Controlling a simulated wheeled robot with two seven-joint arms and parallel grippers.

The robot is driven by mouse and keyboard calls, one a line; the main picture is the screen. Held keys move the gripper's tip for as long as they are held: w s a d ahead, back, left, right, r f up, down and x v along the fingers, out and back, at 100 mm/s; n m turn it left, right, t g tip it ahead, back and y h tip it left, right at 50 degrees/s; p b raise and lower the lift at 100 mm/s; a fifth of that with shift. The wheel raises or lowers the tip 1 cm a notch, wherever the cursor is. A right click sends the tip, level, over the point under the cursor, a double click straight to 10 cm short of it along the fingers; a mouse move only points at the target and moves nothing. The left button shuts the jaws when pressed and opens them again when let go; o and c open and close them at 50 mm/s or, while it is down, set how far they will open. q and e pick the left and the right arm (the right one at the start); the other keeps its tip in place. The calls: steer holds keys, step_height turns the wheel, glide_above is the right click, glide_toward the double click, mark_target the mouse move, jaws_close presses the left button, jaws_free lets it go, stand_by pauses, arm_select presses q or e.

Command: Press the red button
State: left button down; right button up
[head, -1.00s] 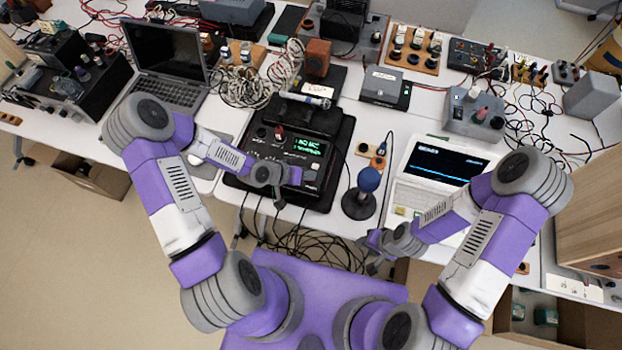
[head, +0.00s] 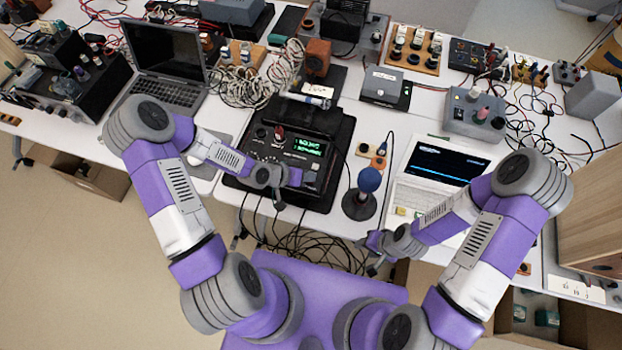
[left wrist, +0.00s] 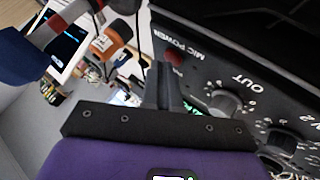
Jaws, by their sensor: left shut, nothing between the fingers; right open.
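The red button (left wrist: 174,59) shows in the left wrist view on the dark front panel of a black device, beside the lettering MIC POWER. The device (head: 322,163) stands on the table in the head view, with a lit green display. In the head view my arm hides part of the panel. My right gripper (head: 371,268) is open at the table's front edge.
A blue ball-topped stand (head: 369,180) stands right of the device, and a white instrument with a dark screen (head: 445,165) is further right. A laptop (head: 168,62) is at the left. Cables hang below the table's front edge. Cluttered electronics fill the back.

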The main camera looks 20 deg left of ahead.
arm_select(q)
steer(key=shift+r+p, duration=0.75)
steer(key=shift+r, duration=0.2)
step_height(320, 180, up, 6)
steer(key=p, duration=0.4)
steer(key=shift+p, duration=0.4)
